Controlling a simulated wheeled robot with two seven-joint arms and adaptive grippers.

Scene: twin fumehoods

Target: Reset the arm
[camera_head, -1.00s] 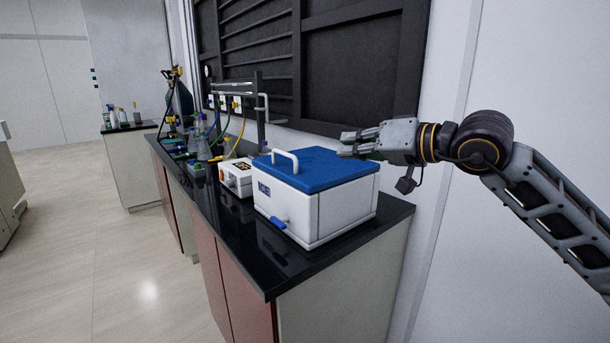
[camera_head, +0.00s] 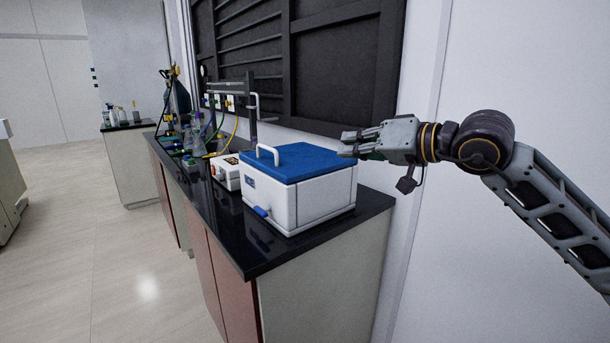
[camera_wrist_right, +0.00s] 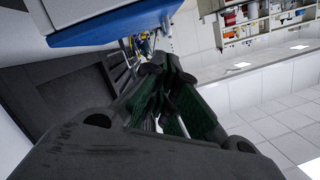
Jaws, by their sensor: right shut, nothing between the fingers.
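My right gripper (camera_head: 352,145) is shut and empty in the head view. Its arm comes in from the right edge. The fingertips are at the right side of the blue lid of a white box (camera_head: 320,205); I cannot tell whether they touch it. In the right wrist view the dark fingers of my right gripper (camera_wrist_right: 160,85) are close together with nothing between them. A blue and white edge of the box (camera_wrist_right: 120,22) shows at the top of that view. My left gripper is not in view.
The box stands on a black countertop (camera_head: 240,250) near its front end. Behind it are a smaller white device (camera_head: 226,178), flasks and tubing. A dark shutter (camera_head: 340,70) hangs on the wall. The floor (camera_head: 110,250) at left is clear.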

